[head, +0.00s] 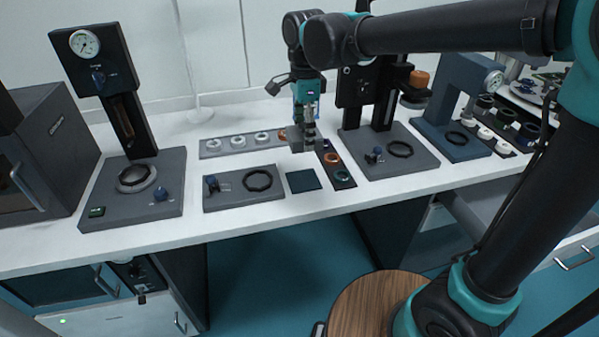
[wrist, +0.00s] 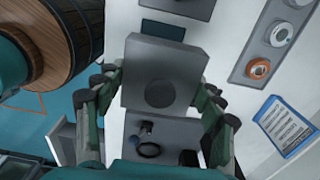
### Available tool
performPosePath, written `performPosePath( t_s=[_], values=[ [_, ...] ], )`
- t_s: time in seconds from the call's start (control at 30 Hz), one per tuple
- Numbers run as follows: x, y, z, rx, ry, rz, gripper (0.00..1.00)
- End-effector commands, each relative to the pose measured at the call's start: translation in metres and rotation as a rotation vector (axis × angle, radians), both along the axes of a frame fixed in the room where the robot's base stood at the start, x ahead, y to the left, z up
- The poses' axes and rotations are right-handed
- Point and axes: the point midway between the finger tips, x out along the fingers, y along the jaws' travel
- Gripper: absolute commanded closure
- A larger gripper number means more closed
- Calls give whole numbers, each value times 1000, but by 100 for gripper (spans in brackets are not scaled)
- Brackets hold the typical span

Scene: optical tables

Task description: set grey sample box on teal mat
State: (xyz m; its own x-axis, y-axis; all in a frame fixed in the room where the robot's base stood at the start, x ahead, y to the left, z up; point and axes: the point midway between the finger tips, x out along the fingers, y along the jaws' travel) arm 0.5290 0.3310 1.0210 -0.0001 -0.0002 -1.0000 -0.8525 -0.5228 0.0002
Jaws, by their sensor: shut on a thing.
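My gripper (head: 304,130) hangs over the bench, shut on the grey sample box (head: 299,144). In the wrist view the box (wrist: 160,65) is a flat-sided grey block with a darker round spot, held between the two fingers. The teal mat (head: 304,181) is a dark square on the bench near the front edge. In the head view the box shows above and behind the mat, apart from it.
A grey plate with a black ring (head: 228,200) lies left of the mat. A dark strip with coloured rings (head: 343,181) lies close on its right. A strip of pale rings (head: 212,150) lies behind. A stand with a tall column (head: 420,166) is further right.

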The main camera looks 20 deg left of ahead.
Motion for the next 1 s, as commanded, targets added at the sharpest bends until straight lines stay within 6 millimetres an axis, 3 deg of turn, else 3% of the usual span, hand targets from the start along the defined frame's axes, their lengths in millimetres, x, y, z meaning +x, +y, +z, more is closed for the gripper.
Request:
performPosePath(
  t_s=[0.1, 0.3, 0.8, 1.0],
  values=[
    [0, 0, -30, 0, 0, 0, 76],
    [0, 0, -71, 0, 0, 0, 76],
    [0, 0, -124, 0, 0, 0, 76],
    [0, 0, -126, 0, 0, 0, 76]
  ],
)
